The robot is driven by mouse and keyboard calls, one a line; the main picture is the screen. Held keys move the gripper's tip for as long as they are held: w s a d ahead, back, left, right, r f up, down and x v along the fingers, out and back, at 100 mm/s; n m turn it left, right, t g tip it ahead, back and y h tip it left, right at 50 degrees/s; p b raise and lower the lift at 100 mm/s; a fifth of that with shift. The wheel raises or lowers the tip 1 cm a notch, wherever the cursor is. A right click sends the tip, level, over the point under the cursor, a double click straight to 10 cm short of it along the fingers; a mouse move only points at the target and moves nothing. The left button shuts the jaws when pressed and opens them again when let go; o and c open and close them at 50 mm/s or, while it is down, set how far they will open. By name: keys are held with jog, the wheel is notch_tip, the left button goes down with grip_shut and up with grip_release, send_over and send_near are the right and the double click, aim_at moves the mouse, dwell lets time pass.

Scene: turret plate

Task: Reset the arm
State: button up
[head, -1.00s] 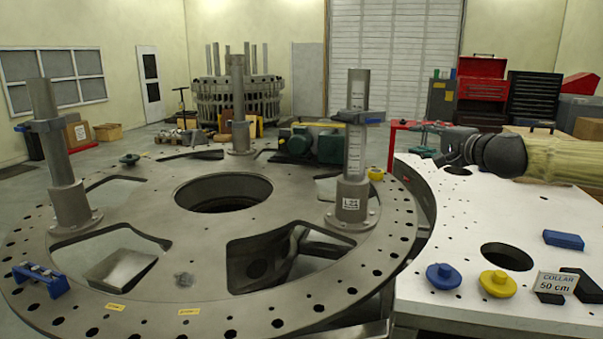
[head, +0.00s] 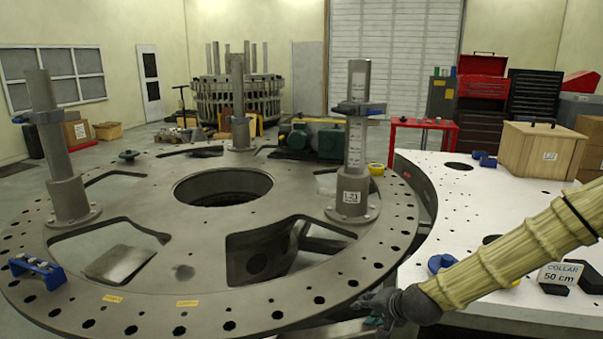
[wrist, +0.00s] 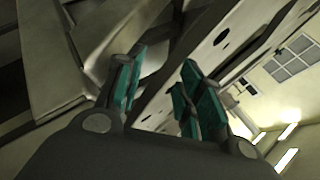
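My gripper (head: 374,308) shows in the head view at the lower middle, at the end of my tan-sleeved arm. It is near the front right rim of the large round turret plate (head: 215,296), beside the gap before the white table. In the wrist view my gripper (wrist: 158,88) has its two green-padded fingers apart with nothing between them. Whether it touches the plate cannot be told. My arm comes in from the right edge and slants down to the left across the white table (head: 430,210).
Upright posts stand on the plate, including the near right one (head: 354,170) with its clamp. A red stand (head: 424,124) is behind.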

jog(key=s+f+n+g+h+b, duration=0.2)
jog(key=s+f+n+g, duration=0.2)
jog(key=s+f, duration=1.75)
jog(key=s+d+f+n+g, duration=0.1)
jog(key=s+f, duration=0.2)
jog(key=s, duration=0.4)
jog(key=s+d+f+n+g+h+b, duration=0.1)
jog(key=s+d+f, duration=0.1)
jog(key=s+f, duration=0.2)
jog(key=s+d+f+n+g+h+b, duration=0.1)
jog(key=s+f, duration=0.3)
jog(key=s, duration=0.6)
jog(key=shift+s+d+f+n+g, duration=0.15)
jog(key=shift+s+d+n+g, duration=0.25)
jog(key=shift+g, duration=0.1)
